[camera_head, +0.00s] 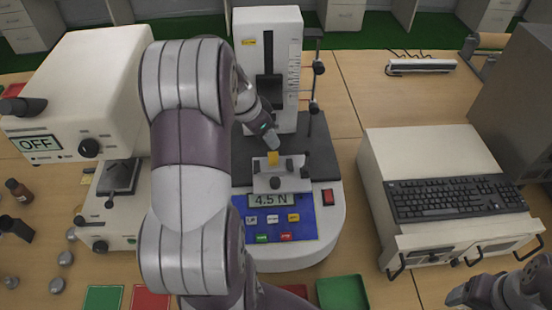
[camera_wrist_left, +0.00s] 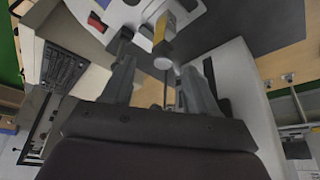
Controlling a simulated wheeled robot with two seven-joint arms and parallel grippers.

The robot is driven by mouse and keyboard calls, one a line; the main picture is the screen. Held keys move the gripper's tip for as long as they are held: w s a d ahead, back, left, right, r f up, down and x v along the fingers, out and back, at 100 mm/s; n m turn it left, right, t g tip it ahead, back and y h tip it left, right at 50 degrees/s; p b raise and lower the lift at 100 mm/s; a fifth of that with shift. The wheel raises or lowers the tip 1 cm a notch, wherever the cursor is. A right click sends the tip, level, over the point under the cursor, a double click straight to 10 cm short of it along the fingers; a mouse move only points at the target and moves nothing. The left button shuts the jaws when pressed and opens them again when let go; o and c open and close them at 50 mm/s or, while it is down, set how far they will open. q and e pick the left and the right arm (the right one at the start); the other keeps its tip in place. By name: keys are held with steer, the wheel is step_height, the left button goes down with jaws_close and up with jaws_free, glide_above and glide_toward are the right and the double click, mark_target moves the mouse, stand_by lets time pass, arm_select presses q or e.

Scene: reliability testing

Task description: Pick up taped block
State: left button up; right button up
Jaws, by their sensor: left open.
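The taped block looks to be the small yellow piece (camera_head: 272,158) standing at the clamp of the force tester. It also shows at the top middle of the left wrist view (camera_wrist_left: 160,27). My left gripper (camera_head: 268,138) is just above and behind it in the head view, partly hidden by my own arm. In the left wrist view the left gripper (camera_wrist_left: 161,68) has its fingers apart with nothing held between them. The block lies beyond the fingertips. My right gripper (camera_head: 462,294) is partly in view at the lower right, away from the tester; its jaws are unclear.
The force tester (camera_head: 325,225) shows 4.5 N, with its white column (camera_head: 285,25) close behind the left gripper. A device marked OFF (camera_head: 110,65) stands left. A keyboard (camera_head: 455,198) rests on a beige machine at right. Green (camera_head: 345,292) and red (camera_head: 150,300) trays lie in front.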

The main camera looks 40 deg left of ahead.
arm_select(q)
steer(key=x, duration=0.3)
steer(key=shift+w+a+r, duration=0.1)
steer(key=shift+w+a, duration=0.15)
steer(key=p, duration=0.2)
glide_above(273, 161)
steer(key=f, duration=0.4)
steer(key=shift+w+a+f, duration=0.1)
steer(key=shift+w+f, duration=0.15)
steer(key=shift+w, duration=0.1)
steer(key=shift+w+a+f, duration=0.1)
steer(key=shift+w+f, duration=0.1)
steer(key=shift+f, duration=0.05)
steer(key=shift+r, duration=0.1)
jaws_close()
arm_select(e)
steer(key=r, duration=0.2)
steer(key=shift+w+a+r, duration=0.1)
steer(key=shift+w+r, duration=0.1)
steer(key=shift+r, duration=0.1)
